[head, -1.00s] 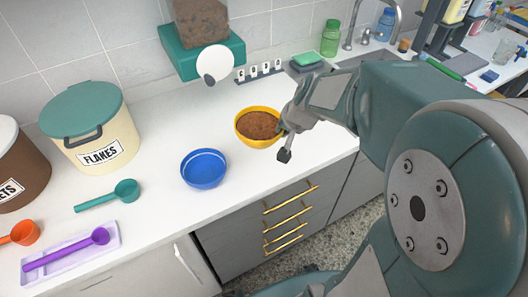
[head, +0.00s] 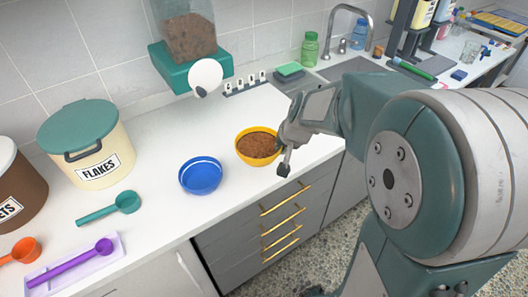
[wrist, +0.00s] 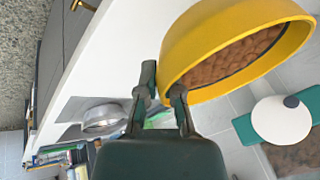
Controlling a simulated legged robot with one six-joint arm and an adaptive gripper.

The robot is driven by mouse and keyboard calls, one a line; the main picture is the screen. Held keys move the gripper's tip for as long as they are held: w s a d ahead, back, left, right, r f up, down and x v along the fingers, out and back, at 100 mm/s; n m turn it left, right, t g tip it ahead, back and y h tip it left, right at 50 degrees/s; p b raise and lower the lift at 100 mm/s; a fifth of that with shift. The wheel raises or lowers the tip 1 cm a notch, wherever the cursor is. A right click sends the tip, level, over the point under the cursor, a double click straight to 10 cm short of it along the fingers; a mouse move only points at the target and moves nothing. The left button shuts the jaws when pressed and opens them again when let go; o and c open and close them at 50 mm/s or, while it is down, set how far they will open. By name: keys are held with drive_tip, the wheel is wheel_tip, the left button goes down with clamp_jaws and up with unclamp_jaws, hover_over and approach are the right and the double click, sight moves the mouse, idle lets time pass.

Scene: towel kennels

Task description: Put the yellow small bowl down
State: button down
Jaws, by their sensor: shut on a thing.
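The yellow small bowl (head: 241,150) is full of brown kibble and looks upright over the white counter, right of the blue bowl (head: 201,176). My gripper (head: 281,158) is shut on its right side wall, with one fingertip showing outside the bowl. In the wrist view the yellow bowl (wrist: 185,48) fills the upper right, and my gripper (wrist: 164,88) has its fingers at the rim. The bowl's underside is hidden in the head view, so I cannot tell whether it touches the counter.
A teal dispenser (head: 172,68) with a white disc stands behind. A flakes bin (head: 82,140), a teal scoop (head: 108,208) and a purple scoop (head: 70,264) are at left. A green sponge (head: 289,71) lies by the sink. The counter's front edge is close below the yellow bowl.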

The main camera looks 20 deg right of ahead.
sight(263, 149)
drive_tip(key=w+a+f, duration=0.4)
drive_tip(key=f, duration=0.1)
drive_tip(key=shift+w, duration=0.3)
drive_tip(key=shift+w+d+f, duration=0.1)
drive_tip(key=shift+w+f, duration=0.15)
drive_tip(key=shift+f, duration=0.05)
drive_tip(key=f, duration=0.2)
drive_tip(key=d+f, duration=0.1)
drive_tip(key=shift+w+d+f, duration=0.1)
drive_tip(key=shift+w+f, duration=0.2)
drive_tip(key=shift+f, duration=0.05)
drive_tip(key=shift+a+f, duration=0.15)
drive_tip(key=shift+a, duration=0.45)
drive_tip(key=c, duration=0.8)
unclamp_jaws()
drive_tip(key=shift+d, duration=0.4)
